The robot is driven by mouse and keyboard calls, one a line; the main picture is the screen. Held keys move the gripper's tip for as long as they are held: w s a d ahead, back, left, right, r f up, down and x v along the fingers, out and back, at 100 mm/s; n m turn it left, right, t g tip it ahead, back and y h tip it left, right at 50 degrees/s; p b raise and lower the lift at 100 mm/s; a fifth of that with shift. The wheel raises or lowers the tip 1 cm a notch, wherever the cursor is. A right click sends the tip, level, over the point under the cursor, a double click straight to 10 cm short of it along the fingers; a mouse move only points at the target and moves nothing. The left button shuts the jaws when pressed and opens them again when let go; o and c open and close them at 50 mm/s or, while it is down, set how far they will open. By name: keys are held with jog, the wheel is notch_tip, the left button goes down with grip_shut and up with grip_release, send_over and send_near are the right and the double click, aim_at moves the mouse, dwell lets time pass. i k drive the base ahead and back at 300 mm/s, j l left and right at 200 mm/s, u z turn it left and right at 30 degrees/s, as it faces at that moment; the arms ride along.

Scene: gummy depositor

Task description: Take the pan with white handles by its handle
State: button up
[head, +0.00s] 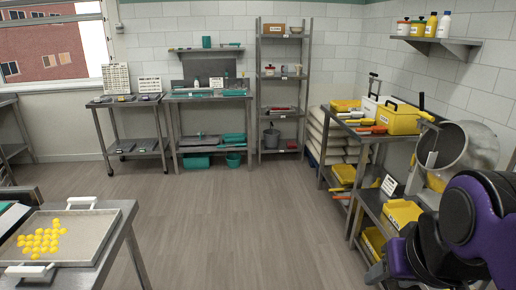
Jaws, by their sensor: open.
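The pan (92,232) is a shallow light-grey metal tray at the lower left, lying flat on a metal table (122,238). One white handle (81,202) stands on its far edge and another white handle (28,270) on its near edge. Several yellow gummies (38,242) lie on the left part of the pan. My purple and black arm links fill the lower right, well apart from the pan. My gripper does not show in this view.
Open floor (220,225) lies between the pan's table and the right bench (345,125). Metal tables and a tall shelf (284,90) stand along the back wall.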

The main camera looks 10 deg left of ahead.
aim_at(49, 240)
jog(key=i+u, duration=1.05)
jog(key=u, duration=0.25)
jog(key=i+l+u, duration=0.1)
jog(key=u, duration=0.3)
jog(key=i+l+u, duration=0.15)
jog(key=u, duration=0.2)
jog(key=i, duration=0.05)
